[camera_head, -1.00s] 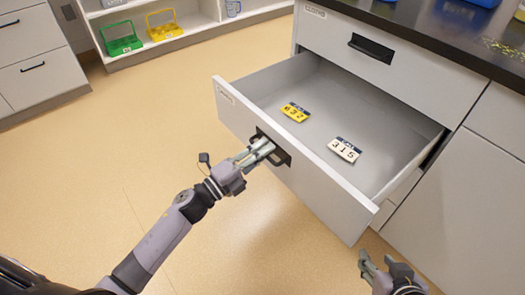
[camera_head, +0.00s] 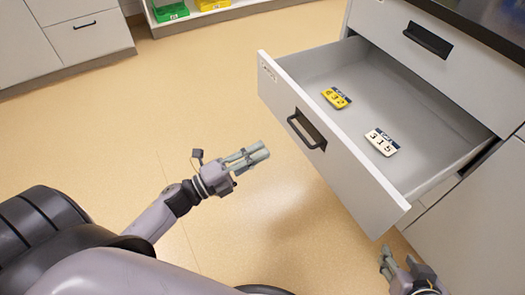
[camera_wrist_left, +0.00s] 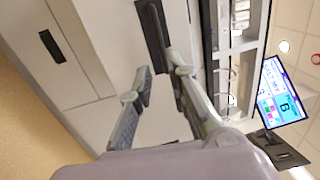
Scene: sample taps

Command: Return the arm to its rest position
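My left gripper (camera_head: 258,155) is over the floor, to the left of the open drawer (camera_head: 335,165) and clear of its black handle (camera_head: 306,130). In the left wrist view its two fingers (camera_wrist_left: 160,85) stand apart with nothing between them. My left arm comes in from the lower left. My right gripper (camera_head: 385,262) is at the lower right, below the drawer's near corner. It is small and partly cut off, so its opening is unclear.
The drawer holds a yellow tag (camera_head: 336,97) and a white tag (camera_head: 381,142). A dark counter (camera_head: 480,35) stands above. Green (camera_head: 170,10) and yellow (camera_head: 212,4) carriers sit on a far shelf. The left floor is clear. A monitor (camera_wrist_left: 281,92) shows in the wrist view.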

